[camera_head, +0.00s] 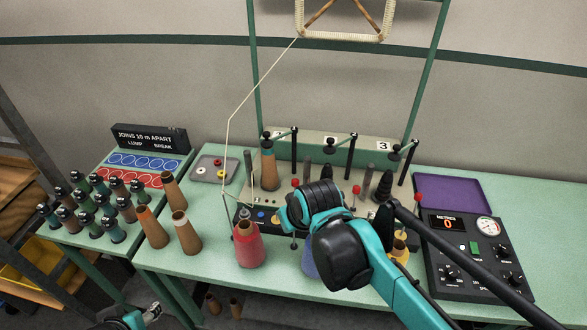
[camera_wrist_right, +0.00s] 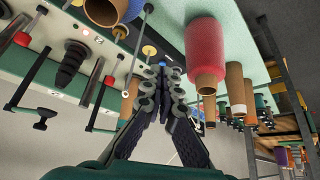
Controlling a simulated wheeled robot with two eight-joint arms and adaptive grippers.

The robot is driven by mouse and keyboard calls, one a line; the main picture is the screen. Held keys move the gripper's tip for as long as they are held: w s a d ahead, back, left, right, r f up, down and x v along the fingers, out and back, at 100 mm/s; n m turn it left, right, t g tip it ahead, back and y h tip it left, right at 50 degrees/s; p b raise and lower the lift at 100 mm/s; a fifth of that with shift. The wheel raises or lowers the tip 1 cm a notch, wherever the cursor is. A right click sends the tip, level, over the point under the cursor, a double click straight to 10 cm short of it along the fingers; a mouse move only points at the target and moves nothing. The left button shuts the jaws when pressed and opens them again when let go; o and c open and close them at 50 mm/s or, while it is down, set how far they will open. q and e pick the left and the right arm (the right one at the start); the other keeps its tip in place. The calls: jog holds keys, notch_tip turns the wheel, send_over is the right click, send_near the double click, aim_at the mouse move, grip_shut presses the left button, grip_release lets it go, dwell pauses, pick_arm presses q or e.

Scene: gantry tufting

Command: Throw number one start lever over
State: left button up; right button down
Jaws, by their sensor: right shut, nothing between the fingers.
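The number one start lever (camera_head: 295,182) is a thin lever with a red knob, at the left of the row on the green machine. A red knob that looks like the same one shows left of my fingers in the right wrist view (camera_wrist_right: 109,80). My right gripper (camera_wrist_right: 168,75) is shut and empty, with its fingertips pointing at the machine front, apart from that knob. In the head view my right arm hides its fingertips. My left gripper (camera_head: 148,314) is low at the bottom left edge, partly cut off, away from the levers.
Two other red-knobbed levers, the middle one (camera_head: 356,189) and the right one (camera_head: 418,197), stand along the machine. A red yarn cone (camera_head: 249,248) stands at its front left. Brown cones (camera_head: 185,235) are farther left. A control box (camera_head: 468,255) is at right.

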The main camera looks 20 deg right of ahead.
jog(key=w+d+r+g+p, duration=0.1)
jog(key=w+d+r+p, duration=0.15)
jog(key=w, duration=0.35)
jog(key=w+d+r+g+p, duration=0.1)
jog(key=w+d+r+p, duration=0.15)
jog(key=w, duration=0.45)
jog(key=w+d+f+p, duration=0.1)
jog(key=w+d+p, duration=0.1)
jog(key=w, duration=0.3)
jog(key=w+d+f+g+p, duration=0.1)
jog(key=w+d+f+p, duration=0.1)
jog(key=w+d, duration=0.3)
jog(key=shift+w+f+y+p, duration=0.3)
jog(key=shift+w+p, duration=0.4)
jog(key=shift+d, duration=0.1)
notch_tip(320, 180, down, 9)
jog(key=s+b, duration=0.1)
jog(key=shift+s+a+f, duration=0.15)
jog(key=shift+a+f, duration=0.05)
jog(key=shift+a, duration=0.05)
